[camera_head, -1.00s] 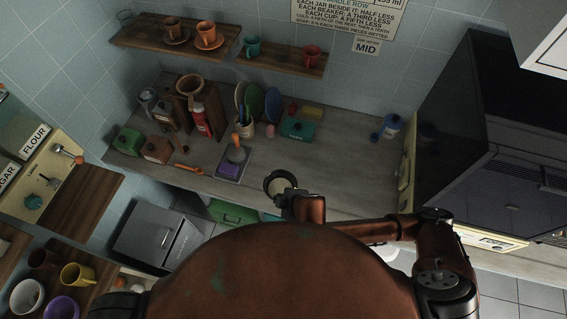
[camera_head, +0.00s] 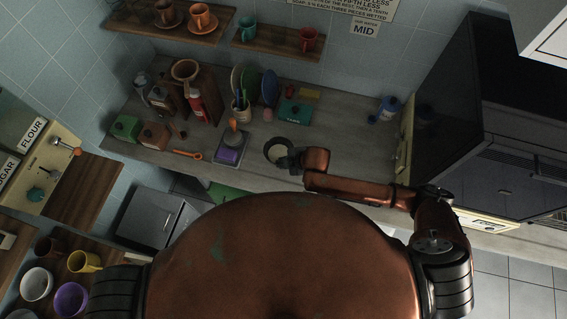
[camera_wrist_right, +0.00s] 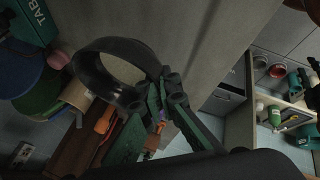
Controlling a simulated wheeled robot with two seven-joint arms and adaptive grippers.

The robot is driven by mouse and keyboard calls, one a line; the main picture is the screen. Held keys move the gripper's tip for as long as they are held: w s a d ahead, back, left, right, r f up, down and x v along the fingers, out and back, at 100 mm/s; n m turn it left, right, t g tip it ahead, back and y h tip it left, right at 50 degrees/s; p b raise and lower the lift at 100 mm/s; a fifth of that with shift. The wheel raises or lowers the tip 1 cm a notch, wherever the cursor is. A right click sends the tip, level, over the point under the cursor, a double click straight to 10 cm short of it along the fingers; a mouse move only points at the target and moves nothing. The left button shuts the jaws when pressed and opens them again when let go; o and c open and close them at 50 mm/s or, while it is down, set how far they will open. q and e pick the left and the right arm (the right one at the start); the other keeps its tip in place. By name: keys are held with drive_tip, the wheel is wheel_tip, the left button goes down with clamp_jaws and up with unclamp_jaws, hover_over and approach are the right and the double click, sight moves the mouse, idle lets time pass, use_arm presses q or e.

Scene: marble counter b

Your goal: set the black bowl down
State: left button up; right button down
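The black bowl (camera_head: 270,149) has a pale interior and is over the front part of the grey counter (camera_head: 345,135), right of the tray with the purple sponge. My right gripper (camera_head: 291,159) is at the bowl's near right side, its fingers closed on the rim. In the right wrist view the bowl (camera_wrist_right: 90,66) is seen tilted to the camera, its rim at the gripper fingers (camera_wrist_right: 163,95). I cannot tell whether its base touches the counter. My left gripper is out of view.
A tray (camera_head: 222,161) with a purple sponge (camera_head: 228,156) and brush is left of the bowl. A utensil crock, upright plates and a teal box (camera_head: 294,113) stand behind. The counter right of the bowl is clear up to a blue-lidded jar (camera_head: 389,107).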

drive_tip(key=w+f, duration=0.1)
drive_tip(key=w+d+f, duration=0.1)
drive_tip(key=shift+f, duration=0.35)
wheel_tip(320, 180, down, 2)
drive_tip(key=shift+f+p, duration=0.1)
drive_tip(key=shift+p, duration=0.25)
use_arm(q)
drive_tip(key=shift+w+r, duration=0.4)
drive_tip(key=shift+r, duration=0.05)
use_arm(e)
drive_tip(key=shift+f, duration=0.35)
drive_tip(key=shift+f, duration=0.1)
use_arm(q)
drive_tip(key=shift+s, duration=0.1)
use_arm(e)
drive_tip(key=c, duration=2.2)
unclamp_jaws()
drive_tip(key=shift+o, duration=0.2)
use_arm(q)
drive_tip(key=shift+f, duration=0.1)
use_arm(e)
drive_tip(key=v, duration=1.2)
